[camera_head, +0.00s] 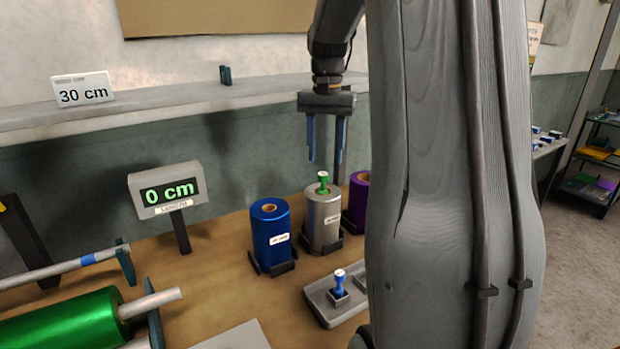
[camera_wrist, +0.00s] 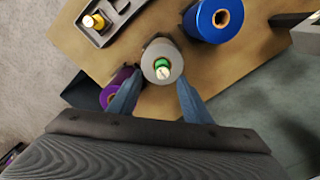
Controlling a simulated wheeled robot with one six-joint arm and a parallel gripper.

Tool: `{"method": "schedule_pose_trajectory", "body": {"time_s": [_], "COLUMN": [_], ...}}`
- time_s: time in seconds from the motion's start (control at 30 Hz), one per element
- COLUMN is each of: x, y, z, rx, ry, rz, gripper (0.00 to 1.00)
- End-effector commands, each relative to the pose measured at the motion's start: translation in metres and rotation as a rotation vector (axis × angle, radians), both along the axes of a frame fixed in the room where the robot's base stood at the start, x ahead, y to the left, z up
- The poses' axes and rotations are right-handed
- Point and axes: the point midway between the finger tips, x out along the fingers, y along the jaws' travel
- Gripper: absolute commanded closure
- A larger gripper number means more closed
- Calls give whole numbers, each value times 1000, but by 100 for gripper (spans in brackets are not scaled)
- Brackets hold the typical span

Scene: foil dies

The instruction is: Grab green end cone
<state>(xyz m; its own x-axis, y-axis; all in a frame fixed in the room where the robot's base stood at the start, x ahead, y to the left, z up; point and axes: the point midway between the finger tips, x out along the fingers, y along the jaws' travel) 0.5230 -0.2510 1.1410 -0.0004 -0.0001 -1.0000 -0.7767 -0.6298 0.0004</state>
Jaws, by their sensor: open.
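The green end cone (camera_head: 323,183) sits upright on top of the silver foil roll (camera_head: 322,220), with a pale tip. In the wrist view the green cone (camera_wrist: 162,68) shows from above, in the middle of the silver roll (camera_wrist: 150,52). My gripper (camera_head: 325,160) is open and points down above the cone, with its blue fingers apart. In the wrist view its fingers (camera_wrist: 160,98) spread to either side below the cone in the picture. Nothing is between them that I can see.
A blue roll (camera_head: 270,236) stands left of the silver roll and a purple roll (camera_head: 359,200) right of it. A blue cone (camera_head: 340,284) stands in a grey tray (camera_head: 322,308) in front. A display (camera_head: 166,190) reads 0 cm. A shelf (camera_head: 180,101) runs behind.

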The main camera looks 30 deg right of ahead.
Motion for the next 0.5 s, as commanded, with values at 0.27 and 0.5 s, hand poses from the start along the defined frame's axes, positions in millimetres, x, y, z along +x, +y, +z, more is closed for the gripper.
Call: {"method": "schedule_pose_trajectory", "body": {"time_s": [0.27, 0.5], "x": [-2, -4], "y": [-7, -7], "z": [-17, -43], "rx": [2, 3], "ry": [3, 5], "rz": [-15, -19], "gripper": [55, 55]}}
